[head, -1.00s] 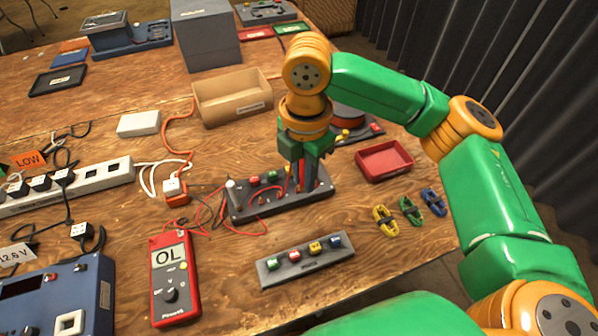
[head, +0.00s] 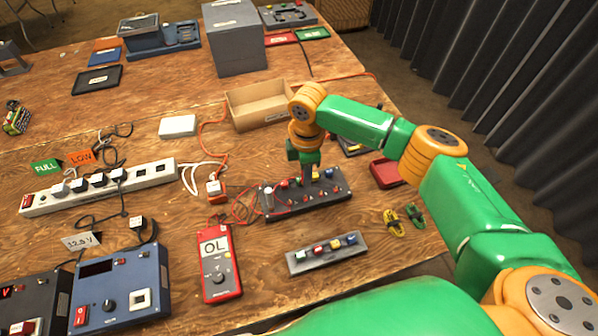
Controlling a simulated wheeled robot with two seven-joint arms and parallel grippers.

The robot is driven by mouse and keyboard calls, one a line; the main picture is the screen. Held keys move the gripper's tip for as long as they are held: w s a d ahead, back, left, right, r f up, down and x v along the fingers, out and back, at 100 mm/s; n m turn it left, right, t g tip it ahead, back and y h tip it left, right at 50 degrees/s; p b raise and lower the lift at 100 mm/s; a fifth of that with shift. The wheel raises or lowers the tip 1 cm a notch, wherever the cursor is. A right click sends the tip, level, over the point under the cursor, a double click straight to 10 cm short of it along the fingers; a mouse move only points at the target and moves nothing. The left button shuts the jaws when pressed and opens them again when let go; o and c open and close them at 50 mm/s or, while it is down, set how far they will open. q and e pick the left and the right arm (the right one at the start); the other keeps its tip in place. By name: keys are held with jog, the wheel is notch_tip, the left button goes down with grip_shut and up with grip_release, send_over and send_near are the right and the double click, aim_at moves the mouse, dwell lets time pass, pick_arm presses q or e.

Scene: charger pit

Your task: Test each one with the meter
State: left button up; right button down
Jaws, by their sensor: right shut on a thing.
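The red meter (head: 219,265) lies face up on the wooden table; its display reads OL. Thin red leads (head: 243,208) run from it to the dark test board (head: 325,202), which has a row of terminals and coloured parts. A pale upright post (head: 268,198) stands at the board's left end. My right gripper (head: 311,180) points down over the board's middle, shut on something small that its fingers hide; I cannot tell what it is. A grey strip (head: 328,263) in front holds several coloured parts. My left gripper is not in view.
An open cardboard box (head: 262,110), a red tray (head: 386,172) and yellow and green clips (head: 393,223) lie around the board. A power strip (head: 100,190) and a blue supply unit (head: 125,290) are at left. Bare wood shows between meter and strip.

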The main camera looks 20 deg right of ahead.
jog(key=shift+d+f+b, duration=0.15)
jog(key=shift+f+b, duration=0.15)
jog(key=shift+f, duration=0.05)
notch_tip(320, 180, down, 5)
jog(key=b, duration=0.6)
jog(key=shift+f, duration=0.1)
jog(key=shift+f+p, duration=0.2)
jog(key=shift+p, duration=0.1)
jog(key=shift+r, duration=0.1)
jog(key=shift+d+p, duration=0.1)
jog(key=shift+p, duration=0.35)
jog(key=shift+p, duration=0.4)
